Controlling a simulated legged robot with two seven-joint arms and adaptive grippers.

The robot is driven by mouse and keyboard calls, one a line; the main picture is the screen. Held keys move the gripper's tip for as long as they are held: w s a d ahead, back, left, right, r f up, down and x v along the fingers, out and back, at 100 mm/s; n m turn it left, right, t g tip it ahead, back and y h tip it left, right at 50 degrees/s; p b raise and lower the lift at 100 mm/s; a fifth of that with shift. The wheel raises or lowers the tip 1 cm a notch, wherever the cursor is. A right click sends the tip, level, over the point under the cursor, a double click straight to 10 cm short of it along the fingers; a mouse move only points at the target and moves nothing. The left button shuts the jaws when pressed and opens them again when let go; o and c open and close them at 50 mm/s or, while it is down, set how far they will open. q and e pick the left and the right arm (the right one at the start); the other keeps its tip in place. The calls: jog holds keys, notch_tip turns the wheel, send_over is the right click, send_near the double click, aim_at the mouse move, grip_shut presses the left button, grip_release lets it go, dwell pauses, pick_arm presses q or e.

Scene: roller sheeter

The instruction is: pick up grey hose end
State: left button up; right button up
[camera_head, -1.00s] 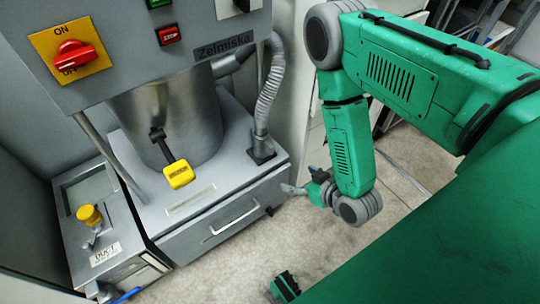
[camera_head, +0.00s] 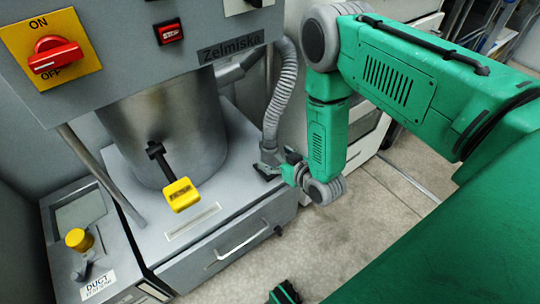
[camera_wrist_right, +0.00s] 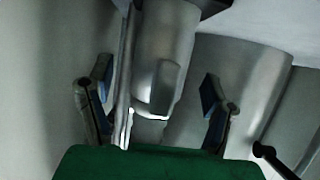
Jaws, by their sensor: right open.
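The grey corrugated hose (camera_head: 284,90) hangs down the right side of the machine. Its lower end (camera_head: 268,154) is at the right edge of the machine's grey top, above the drawer. My right gripper (camera_head: 273,166) is low beside the hose end, small and partly covered by its own wrist. In the right wrist view the gripper (camera_wrist_right: 157,78) has its two fingers spread apart. A smooth grey piece, seemingly the hose end (camera_wrist_right: 165,65), shows between and beyond them. I cannot tell whether the fingers touch it.
The machine's metal cylinder (camera_head: 165,135) with a yellow-tipped lever (camera_head: 181,194) stands left of the hose. The drawer (camera_head: 228,240) is shut below. A control box with a yellow knob (camera_head: 79,239) is at lower left. Floor (camera_head: 350,235) is clear at right.

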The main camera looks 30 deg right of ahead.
aim_at(271, 137)
jog(key=x, duration=0.2)
jog(key=shift+w+f+b, duration=0.15)
jog(key=shift+w+b, duration=0.1)
jog(key=shift+b, duration=0.05)
grip_shut()
pick_arm(q)
jog(key=shift+f, duration=0.6)
notch_tip(271, 137, up, 4)
jog(key=p, duration=0.4)
jog(key=shift+r+p, duration=0.25)
jog(key=shift+p, duration=0.05)
pick_arm(e)
notch_tip(271, 137, up, 10)
jog(key=shift+r, duration=0.1)
